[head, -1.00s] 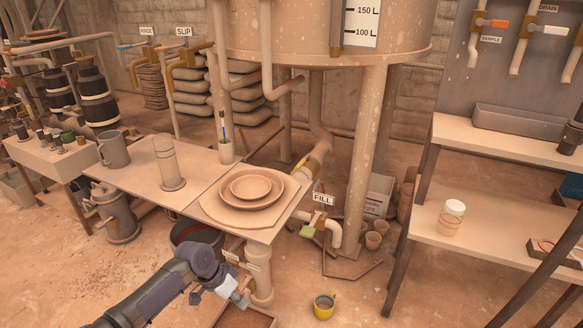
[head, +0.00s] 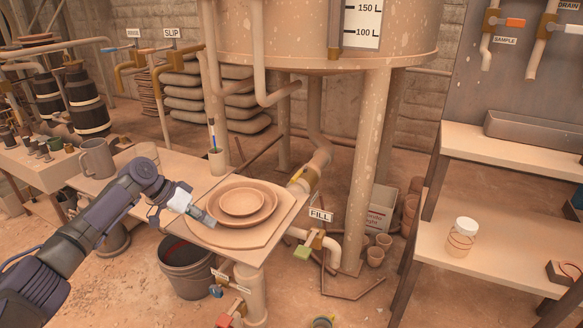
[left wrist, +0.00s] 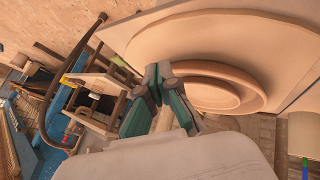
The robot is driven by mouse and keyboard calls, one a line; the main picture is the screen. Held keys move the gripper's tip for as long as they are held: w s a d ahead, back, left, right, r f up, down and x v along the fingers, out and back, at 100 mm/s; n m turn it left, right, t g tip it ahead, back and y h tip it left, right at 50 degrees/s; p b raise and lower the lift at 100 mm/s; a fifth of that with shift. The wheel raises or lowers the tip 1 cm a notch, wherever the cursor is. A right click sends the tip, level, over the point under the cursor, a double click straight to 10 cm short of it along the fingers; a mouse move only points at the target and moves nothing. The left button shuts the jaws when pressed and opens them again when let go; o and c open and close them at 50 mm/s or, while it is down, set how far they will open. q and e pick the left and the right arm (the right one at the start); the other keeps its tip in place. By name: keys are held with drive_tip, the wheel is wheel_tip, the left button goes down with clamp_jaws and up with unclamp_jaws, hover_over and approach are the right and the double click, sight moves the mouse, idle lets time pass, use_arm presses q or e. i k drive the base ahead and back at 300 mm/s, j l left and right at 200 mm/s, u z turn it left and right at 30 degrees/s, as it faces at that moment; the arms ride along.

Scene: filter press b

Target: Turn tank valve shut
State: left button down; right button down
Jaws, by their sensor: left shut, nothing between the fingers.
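The tank (head: 320,35) stands on legs at the back centre. A second valve with a green handle (head: 303,252) is below the FILL sign (head: 320,215). No label shows which one is the tank valve. My left gripper (head: 211,221) is shut and empty by the front left edge of the stacked plates, left of both valves. Its fingers (left wrist: 158,82) also show in the left wrist view, in front of the plates. My right gripper is not in view.
A bucket (head: 187,275) and low pipe valves (head: 228,290) are below. A shelf rack (head: 470,245) stands right.

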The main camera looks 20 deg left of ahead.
sight(299, 173)
drive_tip(key=i, duration=1.2)
